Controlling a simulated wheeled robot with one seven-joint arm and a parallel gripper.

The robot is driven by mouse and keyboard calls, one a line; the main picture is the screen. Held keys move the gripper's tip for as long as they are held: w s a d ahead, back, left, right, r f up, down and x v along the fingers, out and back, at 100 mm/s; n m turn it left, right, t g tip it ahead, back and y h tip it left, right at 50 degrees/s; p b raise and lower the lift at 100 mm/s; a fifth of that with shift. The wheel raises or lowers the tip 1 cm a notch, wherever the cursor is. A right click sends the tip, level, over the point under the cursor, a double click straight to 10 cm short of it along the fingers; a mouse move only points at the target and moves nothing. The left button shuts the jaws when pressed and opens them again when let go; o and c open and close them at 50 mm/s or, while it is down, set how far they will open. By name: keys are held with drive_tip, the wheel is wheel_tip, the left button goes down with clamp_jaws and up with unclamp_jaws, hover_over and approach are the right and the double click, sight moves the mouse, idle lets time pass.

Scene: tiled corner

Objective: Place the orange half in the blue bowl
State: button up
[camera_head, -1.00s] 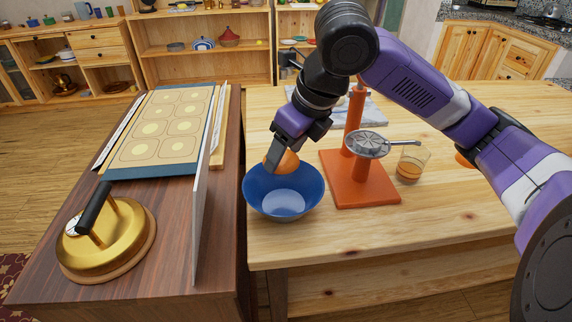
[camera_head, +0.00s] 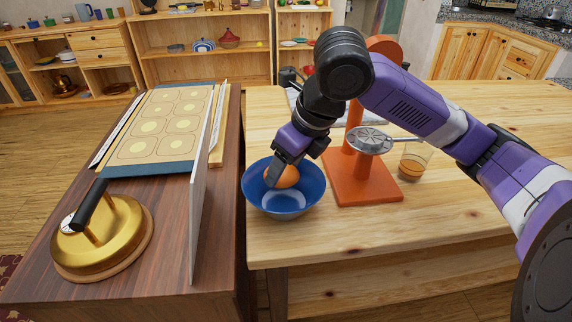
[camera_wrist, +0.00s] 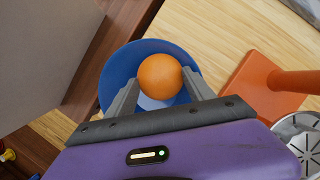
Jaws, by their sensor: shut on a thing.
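The blue bowl (camera_head: 260,203) stands upright near the left front corner of the light wooden table. My gripper (camera_head: 274,180) reaches down into the bowl's opening, shut on the orange half (camera_head: 288,177). In the wrist view the orange half (camera_wrist: 160,75) sits between the two fingers of my gripper (camera_wrist: 160,82), with its rounded peel side showing. It lies over the inside of the blue bowl (camera_wrist: 116,70). I cannot tell whether it touches the bowl's bottom. The cut face is hidden.
An orange juicer press (camera_head: 365,188) stands close to the right of the bowl, with a glass (camera_head: 411,160) beyond it. To the left, a dark wooden table holds a thin upright panel (camera_head: 201,190) and a brass press (camera_head: 110,238). The table's front right is clear.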

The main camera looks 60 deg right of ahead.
drive_tip(key=o, duration=1.3)
drive_tip(key=shift+r+p, duration=0.45)
drive_tip(key=shift+p, duration=0.1)
drive_tip(key=p+v, duration=0.2)
drive_tip(key=v, duration=1)
drive_tip(key=shift+r, duration=0.2)
